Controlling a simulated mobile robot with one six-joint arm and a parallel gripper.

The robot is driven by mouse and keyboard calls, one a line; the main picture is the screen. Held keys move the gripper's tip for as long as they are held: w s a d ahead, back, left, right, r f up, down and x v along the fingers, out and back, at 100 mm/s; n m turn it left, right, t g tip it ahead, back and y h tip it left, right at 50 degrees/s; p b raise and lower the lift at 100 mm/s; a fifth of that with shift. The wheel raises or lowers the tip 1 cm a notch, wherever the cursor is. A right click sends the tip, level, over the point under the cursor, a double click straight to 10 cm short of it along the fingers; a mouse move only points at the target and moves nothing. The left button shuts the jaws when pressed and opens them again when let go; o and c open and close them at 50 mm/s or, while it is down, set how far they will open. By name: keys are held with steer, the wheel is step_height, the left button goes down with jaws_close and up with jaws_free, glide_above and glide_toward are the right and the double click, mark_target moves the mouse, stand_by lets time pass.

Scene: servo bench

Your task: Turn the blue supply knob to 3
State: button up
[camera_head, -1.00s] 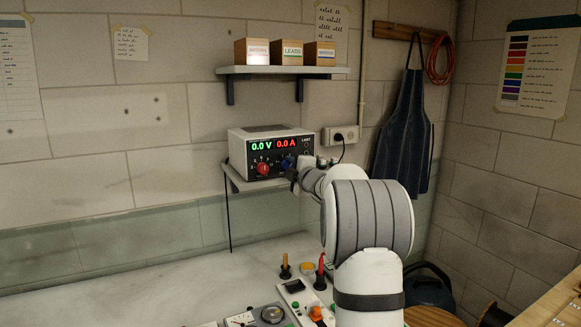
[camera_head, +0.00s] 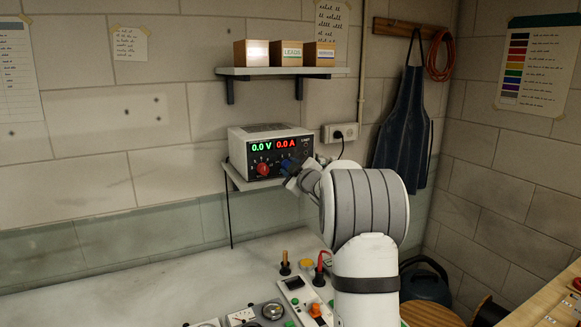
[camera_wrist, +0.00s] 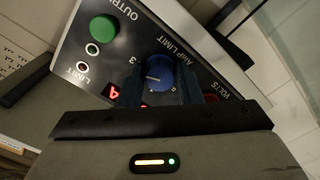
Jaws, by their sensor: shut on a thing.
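The blue knob (camera_wrist: 158,76) sits on the dark front panel of the power supply (camera_head: 262,138), beside the words AMP LIMIT. Its white pointer mark points to the left in the wrist view, and a printed 3 shows close by at its upper left. My gripper (camera_wrist: 162,88) is shut on the blue knob, one finger on each side of it. Most of the scale around the knob is hidden by the fingers.
A red knob (camera_head: 263,169) is left of the blue one, under displays reading 0.0 V and 0.0 A. A green button (camera_wrist: 103,28) is also on the panel. The supply stands on a small shelf; a shelf with boxes (camera_head: 290,73) is above.

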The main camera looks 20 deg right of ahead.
stand_by(0.4)
steer(key=o, duration=1)
steer(key=shift+c, duration=0.2)
steer(key=s+b, duration=0.2)
steer(key=s, duration=0.5)
steer(key=shift+s+d, duration=0.15)
steer(key=shift+s, duration=0.25)
